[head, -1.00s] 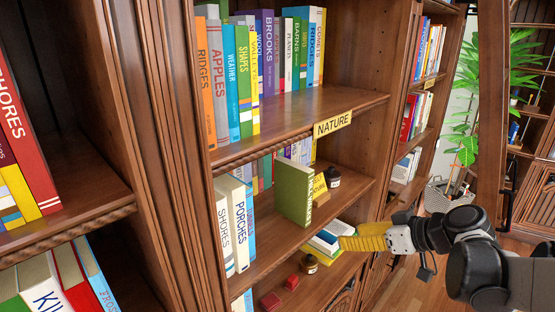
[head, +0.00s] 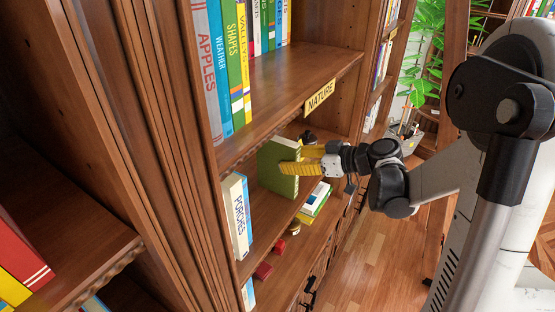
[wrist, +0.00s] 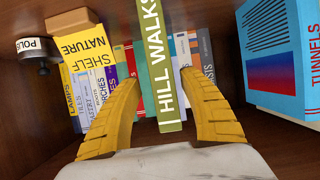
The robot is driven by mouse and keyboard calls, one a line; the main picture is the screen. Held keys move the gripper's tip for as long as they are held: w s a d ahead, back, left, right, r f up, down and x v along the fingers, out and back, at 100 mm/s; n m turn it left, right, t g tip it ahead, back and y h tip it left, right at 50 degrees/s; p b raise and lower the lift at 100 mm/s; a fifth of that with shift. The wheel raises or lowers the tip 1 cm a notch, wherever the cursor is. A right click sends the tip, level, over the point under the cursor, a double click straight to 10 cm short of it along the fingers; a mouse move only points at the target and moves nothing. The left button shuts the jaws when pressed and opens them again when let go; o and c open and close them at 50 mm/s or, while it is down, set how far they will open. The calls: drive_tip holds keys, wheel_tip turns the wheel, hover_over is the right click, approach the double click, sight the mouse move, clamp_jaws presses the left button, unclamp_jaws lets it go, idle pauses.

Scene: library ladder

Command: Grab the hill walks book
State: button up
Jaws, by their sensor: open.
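The hill walks book (head: 275,172) is green and stands upright on the shelf below the NATURE label. In the wrist view its spine (wrist: 165,65) reads "HILL WALKS" and lies between my two yellow fingers. My gripper (head: 292,160) is open at the book, one finger on either side of the spine. In the wrist view my gripper (wrist: 160,82) shows a gap on both sides of the spine. In the head view the near finger covers part of the book.
A blue book (wrist: 285,60) is at the right. Several books line the back. The shelf above (head: 290,90) is close overhead.

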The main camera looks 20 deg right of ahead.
sight(278, 161)
drive_tip(key=x, duration=0.5)
drive_tip(key=shift+s+a+f, duration=0.15)
drive_tip(key=shift+s+a, duration=0.05)
drive_tip(key=shift+s, duration=0.1)
clamp_jaws()
